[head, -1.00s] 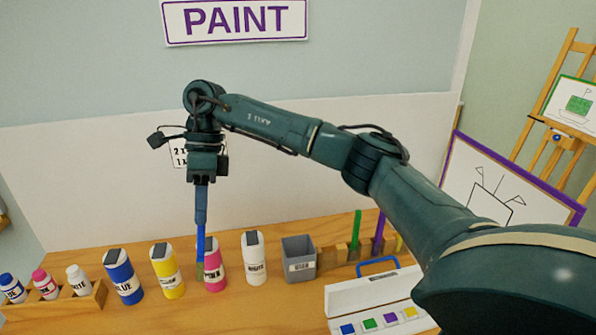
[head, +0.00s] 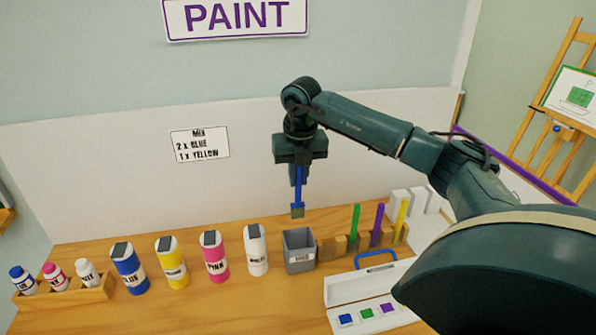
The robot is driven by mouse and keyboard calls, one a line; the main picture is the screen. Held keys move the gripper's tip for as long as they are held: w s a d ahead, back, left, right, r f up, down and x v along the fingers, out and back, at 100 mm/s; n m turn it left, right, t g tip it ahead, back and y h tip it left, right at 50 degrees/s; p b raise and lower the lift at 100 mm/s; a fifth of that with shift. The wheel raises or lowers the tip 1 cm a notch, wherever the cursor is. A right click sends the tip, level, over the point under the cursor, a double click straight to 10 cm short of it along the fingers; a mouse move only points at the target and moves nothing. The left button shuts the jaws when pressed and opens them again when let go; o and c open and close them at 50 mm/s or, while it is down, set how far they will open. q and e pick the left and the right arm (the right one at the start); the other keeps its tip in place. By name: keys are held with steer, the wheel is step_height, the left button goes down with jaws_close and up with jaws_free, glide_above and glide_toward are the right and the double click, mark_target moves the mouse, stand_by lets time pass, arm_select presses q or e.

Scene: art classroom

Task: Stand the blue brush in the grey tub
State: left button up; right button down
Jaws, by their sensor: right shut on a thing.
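The blue brush (head: 299,188) hangs upright from my right gripper (head: 298,170), which is shut on it. Its brownish tip points down and is above the grey tub. The grey tub (head: 300,260) stands open on the wooden table, with a label on its front. The brush tip is a little above the tub's rim in the head view; I cannot tell exactly how it lines up in depth. My left gripper is not in view.
White (head: 256,252), pink (head: 214,260), yellow and blue bottles stand left of the tub. A wooden rack (head: 332,246) with green, purple and yellow brushes stands close on its right. A white paint box (head: 345,290) lies in front. Small bottles sit in a wooden tray (head: 65,299).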

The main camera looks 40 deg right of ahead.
glide_above(298, 212)
steer(key=shift+f, duration=2.5)
steer(key=shift+f+b, duration=0.65)
steer(key=shift+f, duration=0.05)
steer(key=shift+s+f+b, duration=0.1)
steer(key=shift+f+b, duration=0.35)
steer(key=shift+f, duration=0.2)
steer(key=shift+s+a+f+b, duration=0.1)
steer(key=shift+f+b, duration=0.3)
steer(key=shift+f, duration=0.3)
steer(key=shift+f+b, duration=0.6)
steer(key=shift+f, duration=0.3)
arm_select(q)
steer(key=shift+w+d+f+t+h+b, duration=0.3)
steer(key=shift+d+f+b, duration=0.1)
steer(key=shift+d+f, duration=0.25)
arm_select(e)
steer(key=shift+s+a+f, duration=0.1)
steer(key=shift+s+f, duration=0.05)
steer(key=shift+f, duration=0.45)
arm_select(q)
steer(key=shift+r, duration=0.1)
